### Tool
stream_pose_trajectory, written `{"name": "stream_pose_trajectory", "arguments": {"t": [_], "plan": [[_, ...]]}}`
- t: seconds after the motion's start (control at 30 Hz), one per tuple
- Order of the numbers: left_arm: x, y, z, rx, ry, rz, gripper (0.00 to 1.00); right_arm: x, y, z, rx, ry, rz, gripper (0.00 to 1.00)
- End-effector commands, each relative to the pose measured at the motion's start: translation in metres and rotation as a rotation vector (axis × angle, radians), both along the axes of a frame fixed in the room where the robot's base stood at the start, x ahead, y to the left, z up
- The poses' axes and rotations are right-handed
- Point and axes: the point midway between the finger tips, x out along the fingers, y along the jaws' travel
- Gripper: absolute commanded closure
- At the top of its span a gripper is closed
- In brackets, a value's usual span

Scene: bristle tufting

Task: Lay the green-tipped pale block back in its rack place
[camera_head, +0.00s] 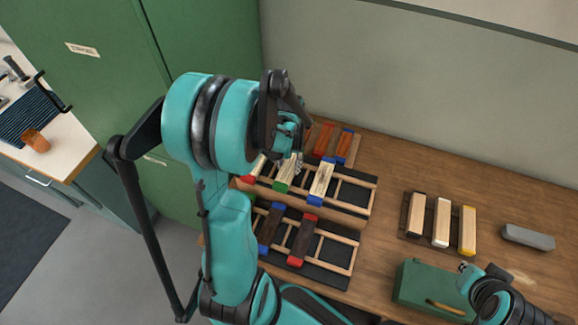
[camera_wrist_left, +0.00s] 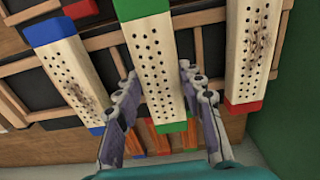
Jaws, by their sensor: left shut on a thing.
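The green-tipped pale block (camera_head: 285,176) is a long wooden piece with dark holes. In the left wrist view the block (camera_wrist_left: 155,60) has green at both ends. My left gripper (camera_head: 297,163) is shut on it, with one finger on each side (camera_wrist_left: 160,85). The block is over the upper rack (camera_head: 348,206), between a red-tipped pale block (camera_head: 256,166) and a blue-tipped pale block (camera_head: 321,182). I cannot tell whether it touches the rack rails. My right gripper (camera_head: 465,268) is at the lower right, apart from the blocks; its fingers are too small to read.
A lower rack (camera_head: 335,268) holds dark blocks with blue and red tips. Red and blue-tipped brown blocks (camera_head: 323,138) lie behind. On the right are a small rack of pale blocks (camera_head: 442,222), a grey bar (camera_head: 528,237) and a green box (camera_head: 430,285). Bare table lies between.

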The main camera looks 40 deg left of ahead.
Motion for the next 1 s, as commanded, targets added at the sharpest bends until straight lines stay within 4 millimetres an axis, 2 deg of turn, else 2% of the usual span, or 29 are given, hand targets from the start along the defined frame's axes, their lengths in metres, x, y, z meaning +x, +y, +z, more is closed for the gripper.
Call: {"name": "stream_pose_trajectory", "arguments": {"t": [0.27,0.6,0.63,0.7,1.0], "plan": [[0.0,0.0,-0.003,0.0,0.0,0.0,1.0,0.0,0.0,-0.001,0.0,0.0,0.0,1.0],[0.0,0.0,-0.014,0.0,0.0,0.0,1.0,0.0,0.0,-0.012,0.0,0.0,0.0,1.0],[0.0,0.0,-0.014,0.0,0.0,0.0,0.59,0.0,0.0,-0.012,0.0,0.0,0.0,1.0],[0.0,0.0,-0.013,0.0,0.0,0.0,0.41,0.0,0.0,-0.011,0.0,0.0,0.0,1.0],[0.0,0.0,-0.012,0.0,0.0,0.0,0.41,0.0,0.0,-0.01,0.0,0.0,0.0,1.0]]}}
